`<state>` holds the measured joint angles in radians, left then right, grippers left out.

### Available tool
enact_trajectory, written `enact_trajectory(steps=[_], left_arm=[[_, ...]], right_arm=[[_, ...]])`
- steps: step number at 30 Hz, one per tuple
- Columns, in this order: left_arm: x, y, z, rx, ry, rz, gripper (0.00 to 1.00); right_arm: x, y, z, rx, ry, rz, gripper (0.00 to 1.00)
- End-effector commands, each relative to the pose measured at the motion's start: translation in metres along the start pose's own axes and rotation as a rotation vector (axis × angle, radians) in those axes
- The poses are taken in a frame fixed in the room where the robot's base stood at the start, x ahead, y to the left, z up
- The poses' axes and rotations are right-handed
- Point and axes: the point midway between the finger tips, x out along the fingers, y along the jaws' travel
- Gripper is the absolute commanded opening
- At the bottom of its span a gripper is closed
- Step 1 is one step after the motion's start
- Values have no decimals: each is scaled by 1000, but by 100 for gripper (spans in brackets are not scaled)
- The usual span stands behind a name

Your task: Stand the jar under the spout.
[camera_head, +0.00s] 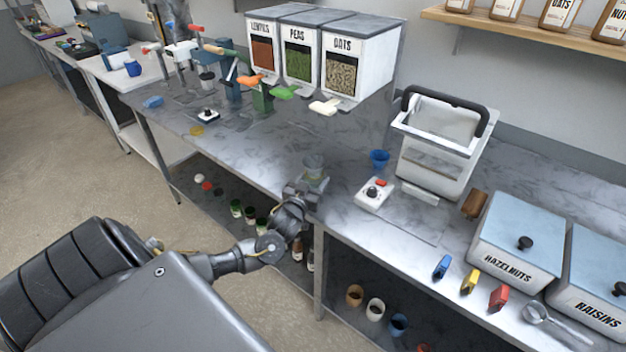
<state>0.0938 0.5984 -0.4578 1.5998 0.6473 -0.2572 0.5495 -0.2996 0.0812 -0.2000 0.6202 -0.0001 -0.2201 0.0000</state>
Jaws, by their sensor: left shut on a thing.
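My left gripper (308,186) is shut on a small clear glass jar (313,163) near the front edge of the counter. The jar looks roughly upright; whether it touches the counter I cannot tell, and the gripper hides part of it. Three wall dispensers hang behind and left: lentils (263,33), peas (297,42) and oats (354,46). Under them are an orange spout lever (249,82), a green one (284,92) and a white one (325,107). The jar is in front of the dispensers, apart from them. My right gripper is out of view.
A blue cup (379,158), a white box with a knob (374,194) and a large white machine (440,150) stand right of the jar. Hazelnut (520,262) and raisin bins are farther right. Marble counter (262,155) between jar and dispensers is mostly clear.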

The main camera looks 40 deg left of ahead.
Motion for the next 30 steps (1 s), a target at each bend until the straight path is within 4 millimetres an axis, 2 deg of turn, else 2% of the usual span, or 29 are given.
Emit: enact_trajectory(steps=[5,6,10,20,23,30], left_arm=[[0,0,4,-1,1,0,31],[0,0,3,0,-1,0,63],[0,0,3,0,-1,0,80],[0,0,-2,1,0,0,80],[-11,0,2,0,-1,2,80],[-60,0,3,-2,-3,1,80]], right_arm=[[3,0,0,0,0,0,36],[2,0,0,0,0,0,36],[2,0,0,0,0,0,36],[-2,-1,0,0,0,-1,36],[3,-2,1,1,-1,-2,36],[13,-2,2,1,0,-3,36]])
